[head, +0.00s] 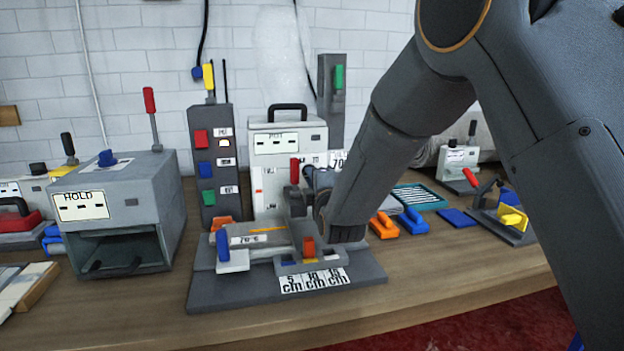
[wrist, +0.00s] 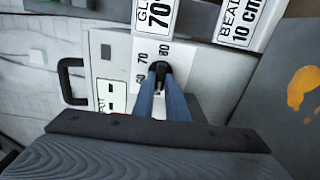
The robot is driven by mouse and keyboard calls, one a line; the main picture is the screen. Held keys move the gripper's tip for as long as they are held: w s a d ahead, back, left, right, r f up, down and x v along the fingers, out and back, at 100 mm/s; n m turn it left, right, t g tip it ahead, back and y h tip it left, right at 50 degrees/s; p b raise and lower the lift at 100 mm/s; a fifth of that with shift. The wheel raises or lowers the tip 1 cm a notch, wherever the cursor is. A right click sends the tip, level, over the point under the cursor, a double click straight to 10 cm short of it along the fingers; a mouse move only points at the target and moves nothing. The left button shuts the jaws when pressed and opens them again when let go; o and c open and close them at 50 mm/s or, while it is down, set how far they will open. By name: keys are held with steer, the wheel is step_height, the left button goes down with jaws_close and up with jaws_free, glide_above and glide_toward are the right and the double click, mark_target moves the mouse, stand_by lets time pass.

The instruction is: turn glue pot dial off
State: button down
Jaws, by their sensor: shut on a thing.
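The glue pot is a white box (head: 265,150) with a black top handle (head: 288,107). My gripper (head: 308,177) is at its front, and my forearm covers part of its right side. In the wrist view the pot's white face (wrist: 112,52) appears turned sideways, with marks 60, 70 and 80 around a small black dial (wrist: 158,67). My gripper (wrist: 160,82) is shut on this dial, one finger on each side. The fingers hide much of the dial, so I cannot tell exactly where it points.
A grey fixture with a blue lever (head: 222,244) and a ruler label (head: 313,280) stands just in front of the pot. A grey switch column (head: 212,150) is at its left, then a grey HOLD box (head: 120,210). Orange and blue clamps (head: 411,222) lie at the right.

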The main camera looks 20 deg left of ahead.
steer(key=c, duration=1.8)
jaws_free()
steer(key=shift+o, duration=0.2)
steer(key=shift+s, duration=0.1)
steer(key=b+v, duration=0.1)
steer(key=v, duration=0.6)
steer(key=shift+s+d, duration=0.25)
